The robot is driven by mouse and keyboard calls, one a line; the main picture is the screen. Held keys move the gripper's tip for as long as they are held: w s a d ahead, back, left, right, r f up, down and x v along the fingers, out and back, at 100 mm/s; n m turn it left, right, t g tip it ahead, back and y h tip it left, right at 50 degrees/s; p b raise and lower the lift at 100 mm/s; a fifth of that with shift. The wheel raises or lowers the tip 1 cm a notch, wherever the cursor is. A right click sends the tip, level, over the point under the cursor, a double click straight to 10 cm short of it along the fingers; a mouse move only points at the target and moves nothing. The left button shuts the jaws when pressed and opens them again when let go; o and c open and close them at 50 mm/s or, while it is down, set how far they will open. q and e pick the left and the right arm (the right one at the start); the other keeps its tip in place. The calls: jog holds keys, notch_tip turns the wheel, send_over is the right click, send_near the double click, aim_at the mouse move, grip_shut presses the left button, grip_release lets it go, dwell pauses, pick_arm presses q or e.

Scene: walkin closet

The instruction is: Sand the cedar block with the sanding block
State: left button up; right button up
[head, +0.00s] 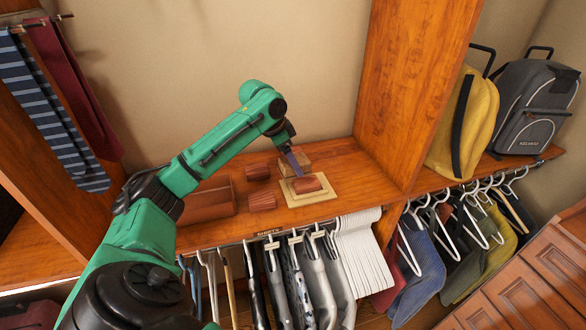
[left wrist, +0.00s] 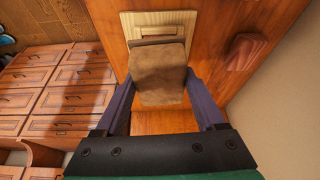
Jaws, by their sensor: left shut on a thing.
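My left gripper (head: 293,162) is shut on a brown, worn-looking sanding block (left wrist: 160,75), its purple fingers on either side of it. In the head view the sanding block (head: 296,159) shows partly behind a finger. A reddish cedar block (head: 309,184) lies on a pale board (head: 314,200) on the wooden shelf, just in front of the gripper. I cannot tell whether the two blocks touch. My right gripper is not in view.
Two more reddish blocks (head: 258,172) (head: 262,201) and a larger reddish box (head: 208,202) stand on the shelf to the left. An upright wooden panel (head: 410,90) bounds it on the right. Clothes on hangers (head: 310,270) hang below the front edge.

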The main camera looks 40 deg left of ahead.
pick_arm(q)
jog(key=v, duration=0.2)
jog(key=shift+a+r, duration=0.1)
jog(key=shift+r, duration=0.2)
jog(key=shift+w+r, duration=0.2)
jog(key=shift+r, duration=0.05)
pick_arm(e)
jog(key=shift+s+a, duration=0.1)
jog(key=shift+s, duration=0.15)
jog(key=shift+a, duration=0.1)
